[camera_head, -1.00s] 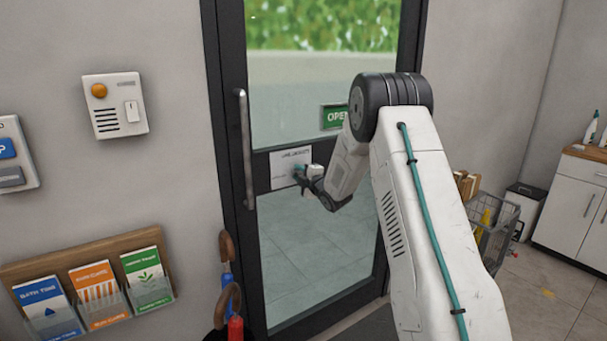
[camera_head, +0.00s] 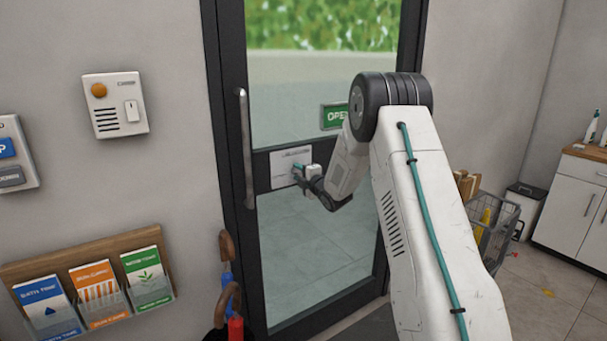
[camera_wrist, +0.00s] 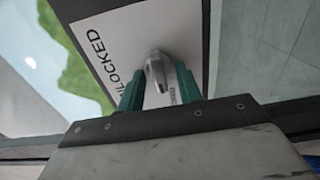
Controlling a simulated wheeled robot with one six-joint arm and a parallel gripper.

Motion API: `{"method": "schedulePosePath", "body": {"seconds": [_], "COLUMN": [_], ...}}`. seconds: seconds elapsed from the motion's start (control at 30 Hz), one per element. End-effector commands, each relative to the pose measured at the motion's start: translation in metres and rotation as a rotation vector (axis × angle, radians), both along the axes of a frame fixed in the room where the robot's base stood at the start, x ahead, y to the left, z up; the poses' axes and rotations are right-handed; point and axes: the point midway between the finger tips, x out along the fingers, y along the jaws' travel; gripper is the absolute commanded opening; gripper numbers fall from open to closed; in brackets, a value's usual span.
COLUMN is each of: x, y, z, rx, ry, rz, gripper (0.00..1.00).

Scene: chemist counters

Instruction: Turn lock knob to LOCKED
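The lock knob (camera_wrist: 156,76) is a silver grey lever on a white label plate (camera_wrist: 140,32) on the door's dark crossbar. The word UNLOCKED reads along the plate's left side in the wrist view; smaller lettering by the right finger is partly hidden. My gripper (camera_wrist: 158,88) has its two teal fingers on either side of the knob, with gaps showing, so it looks open around it. In the head view the plate (camera_head: 284,162) shows at the door's middle, with my gripper (camera_head: 299,172) at its right part; the knob is hidden there.
The glass door (camera_head: 310,225) has a long vertical handle (camera_head: 246,150) at left and a green OPEN sign (camera_head: 334,116) above right of the plate. Umbrellas (camera_head: 230,290) stand at the lower left of the door. A wire cart (camera_head: 494,232) stands at right.

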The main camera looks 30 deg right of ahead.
Motion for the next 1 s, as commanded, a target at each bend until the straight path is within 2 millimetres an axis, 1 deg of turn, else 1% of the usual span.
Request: {"method": "schedulePosePath", "body": {"seconds": [0.27, 0.37, 0.6, 0.7, 0.83, 1.0], "x": [-0.002, -0.012, -0.053, -0.067, -0.076, -0.078], "y": [-0.001, -0.001, -0.003, -0.003, -0.003, -0.003], "z": [0.0, 0.001, 0.0, 0.0, 0.0, 0.0], "rx": [0.001, 0.001, 0.001, 0.001, 0.0, 0.0], "ry": [0.0, 0.001, 0.001, 0.001, 0.001, 0.0], "rz": [-0.001, -0.002, -0.001, 0.0, -0.001, 0.0], "gripper": [0.35, 0.35, 0.35, 0.35, 0.35, 0.35]}}
